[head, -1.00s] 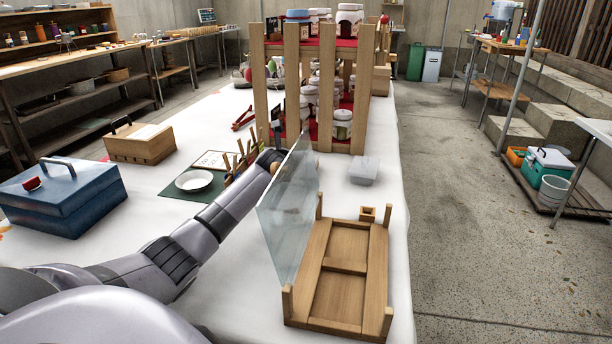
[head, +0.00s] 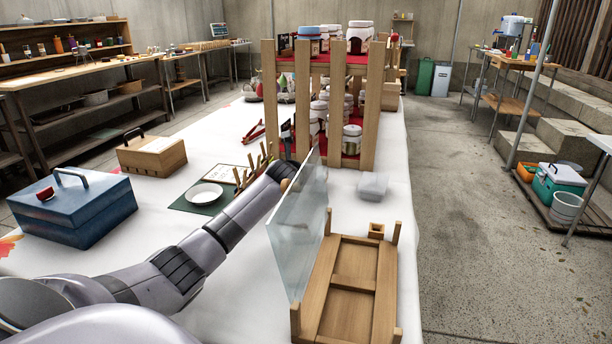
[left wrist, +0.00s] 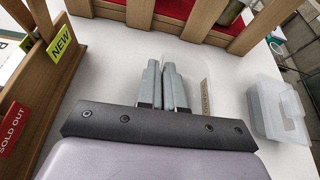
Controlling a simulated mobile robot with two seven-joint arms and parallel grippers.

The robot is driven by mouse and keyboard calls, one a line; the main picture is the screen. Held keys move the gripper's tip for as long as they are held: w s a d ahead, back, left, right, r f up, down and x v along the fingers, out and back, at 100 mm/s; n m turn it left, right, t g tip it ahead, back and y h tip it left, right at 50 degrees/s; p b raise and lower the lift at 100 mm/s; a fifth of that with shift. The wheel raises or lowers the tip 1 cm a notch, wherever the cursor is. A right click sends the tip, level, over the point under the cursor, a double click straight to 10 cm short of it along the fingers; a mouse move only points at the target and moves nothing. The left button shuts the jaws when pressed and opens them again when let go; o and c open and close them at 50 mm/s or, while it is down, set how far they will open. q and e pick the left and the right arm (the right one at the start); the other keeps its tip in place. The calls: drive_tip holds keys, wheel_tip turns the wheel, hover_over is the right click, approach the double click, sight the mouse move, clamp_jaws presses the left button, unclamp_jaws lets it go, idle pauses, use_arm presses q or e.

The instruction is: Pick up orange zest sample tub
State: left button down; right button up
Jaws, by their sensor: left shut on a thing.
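My left gripper (left wrist: 160,66) has its two grey fingers close together, shut on a clear tub (left wrist: 207,72) with a tan label strip at its side. The tub is largely see-through and partly hidden by the fingers, and its label is unreadable. A second clear lidded tub (left wrist: 277,108) stands apart on the white table to the right; the head view also shows a clear tub (head: 373,186) on the table. In the head view my left arm reaches to the slatted rack's near side, and I cannot make out its fingers there. My right gripper is not in view.
A wooden slatted rack (head: 366,120) with jars stands ahead. A wooden frame (head: 312,300) with an upright glass panel (head: 298,225) is close by. A blue box (head: 75,210), wooden box (head: 152,157) and white plate (head: 204,194) lie left.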

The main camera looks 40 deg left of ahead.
use_arm(q)
wheel_tip(320, 180, up, 19)
drive_tip(key=p, duration=0.5)
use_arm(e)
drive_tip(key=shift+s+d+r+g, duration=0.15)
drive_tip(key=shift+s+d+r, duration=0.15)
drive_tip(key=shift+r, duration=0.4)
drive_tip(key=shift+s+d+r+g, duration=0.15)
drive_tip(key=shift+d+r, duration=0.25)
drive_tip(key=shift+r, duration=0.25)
